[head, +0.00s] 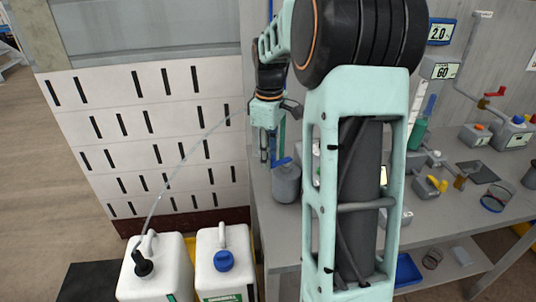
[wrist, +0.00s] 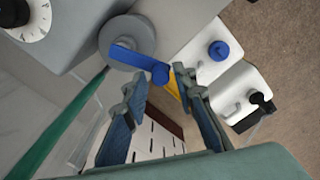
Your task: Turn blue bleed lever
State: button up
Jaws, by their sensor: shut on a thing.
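The blue bleed lever (wrist: 140,60) sits on top of a round grey canister (wrist: 128,32) in the wrist view. Its rounded free end lies between the tips of my gripper (wrist: 158,78), which is shut on it. In the head view the grey canister (head: 286,185) stands at the bench's left end, with the blue lever (head: 281,161) on top. My gripper (head: 269,150) points down just above it there. In the head view my fingers are small, and their contact with the lever is hard to make out.
A white jug with a blue cap (head: 223,261) and one with a black cap (head: 143,265) stand on the floor left of the bench (head: 285,232). A thin tube rises from the black-capped jug. Small devices and fittings stand on the bench's right side. My arm hides the bench's middle.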

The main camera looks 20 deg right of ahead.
jog(key=shift+s+d, duration=0.35)
jog(key=shift+s, duration=0.05)
jog(key=shift+s+d, duration=0.3)
jog(key=shift+s, duration=0.25)
jog(key=shift+c, duration=0.3)
jog(key=shift+d, duration=0.15)
jog(key=shift+s+d, duration=0.25)
jog(key=shift+d, duration=0.05)
jog(key=shift+c, duration=0.4)
jog(key=o, duration=1.7)
jog(key=shift+a, duration=0.25)
jog(key=shift+r, duration=0.1)
jog(key=shift+r+p, duration=2.1)
jog(key=shift+r, duration=0.3)
